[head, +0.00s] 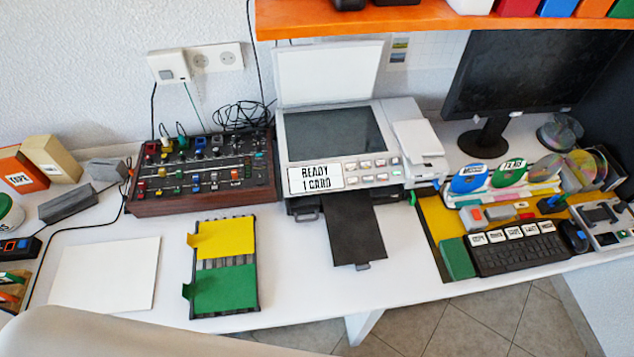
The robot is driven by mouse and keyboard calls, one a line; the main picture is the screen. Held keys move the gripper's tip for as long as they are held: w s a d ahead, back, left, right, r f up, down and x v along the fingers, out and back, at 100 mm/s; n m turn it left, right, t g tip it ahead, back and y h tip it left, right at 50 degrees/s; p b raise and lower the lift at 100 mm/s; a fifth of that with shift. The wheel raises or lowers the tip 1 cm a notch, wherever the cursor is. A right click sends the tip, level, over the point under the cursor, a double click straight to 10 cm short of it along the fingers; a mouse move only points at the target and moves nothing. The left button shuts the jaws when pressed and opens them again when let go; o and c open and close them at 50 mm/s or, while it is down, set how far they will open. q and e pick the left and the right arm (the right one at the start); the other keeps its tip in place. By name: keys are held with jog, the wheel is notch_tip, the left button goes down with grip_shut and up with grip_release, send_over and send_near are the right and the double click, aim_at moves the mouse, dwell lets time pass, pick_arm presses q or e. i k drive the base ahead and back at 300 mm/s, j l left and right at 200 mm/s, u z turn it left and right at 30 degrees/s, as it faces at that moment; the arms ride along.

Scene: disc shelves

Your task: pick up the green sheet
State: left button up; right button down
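The green sheet (225,289) lies in the front half of a dark slotted rack (256,270) on the white desk, left of the printer. A small tab sticks out from its left edge. A yellow sheet (226,238) of similar shape, also with a left tab, lies behind it in the same rack. Neither of my grippers is in view.
A blank white board (105,274) lies left of the rack. A mixer panel (205,170) stands behind it. The printer (335,135) extends a black tray (355,232) toward the front edge. A green block (457,258) sits beside the keyboard (517,250).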

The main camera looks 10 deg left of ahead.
aim_at(223, 288)
jog(key=u, duration=1.4)
